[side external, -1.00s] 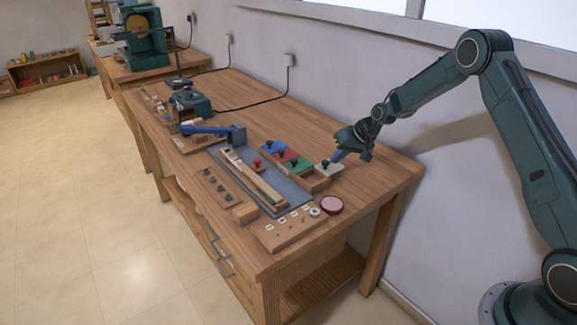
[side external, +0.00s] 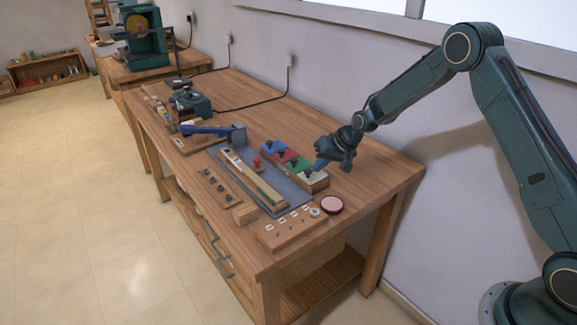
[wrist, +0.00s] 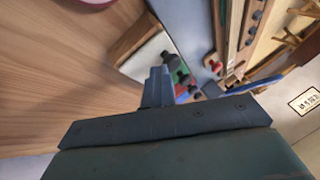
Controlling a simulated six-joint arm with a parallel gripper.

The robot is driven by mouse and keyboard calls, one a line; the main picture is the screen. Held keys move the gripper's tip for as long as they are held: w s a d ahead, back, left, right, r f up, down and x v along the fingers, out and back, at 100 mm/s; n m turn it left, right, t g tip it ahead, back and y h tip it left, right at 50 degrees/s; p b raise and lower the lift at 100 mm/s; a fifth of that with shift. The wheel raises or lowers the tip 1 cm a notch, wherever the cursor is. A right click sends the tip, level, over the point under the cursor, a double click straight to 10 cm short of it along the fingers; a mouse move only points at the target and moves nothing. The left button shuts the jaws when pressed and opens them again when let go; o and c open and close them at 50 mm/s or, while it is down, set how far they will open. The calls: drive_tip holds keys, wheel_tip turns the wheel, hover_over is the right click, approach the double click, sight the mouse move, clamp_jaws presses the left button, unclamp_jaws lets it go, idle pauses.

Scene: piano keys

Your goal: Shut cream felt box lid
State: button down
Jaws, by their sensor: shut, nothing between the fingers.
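The felt box (side external: 289,168) is a long wooden box on the bench with blue, red, green and cream lids in a row, each with a dark knob. The cream lid (side external: 315,179) is at the near right end, beside the green lid (side external: 297,167), and looks in line with the row. It also shows in the wrist view (wrist: 146,58). My gripper (side external: 316,168) is shut and empty, with its fingertips (wrist: 158,74) close by the cream lid's knob (wrist: 168,57). I cannot tell whether they touch, or whether the lid is fully flush.
A grey mat (side external: 272,180) with a key-like wooden piece lies left of the box. A pink round tin (side external: 331,205) and a wooden parts board (side external: 290,230) are nearer the front edge. The bench right of the box is clear.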

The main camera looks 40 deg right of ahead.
drive_tip(key=shift+s+a, duration=0.1)
drive_tip(key=shift+a, duration=0.1)
drive_tip(key=s+d+r, duration=0.6)
drive_tip(key=r, duration=0.3)
drive_tip(key=shift+s, duration=0.35)
drive_tip(key=shift+r, duration=0.1)
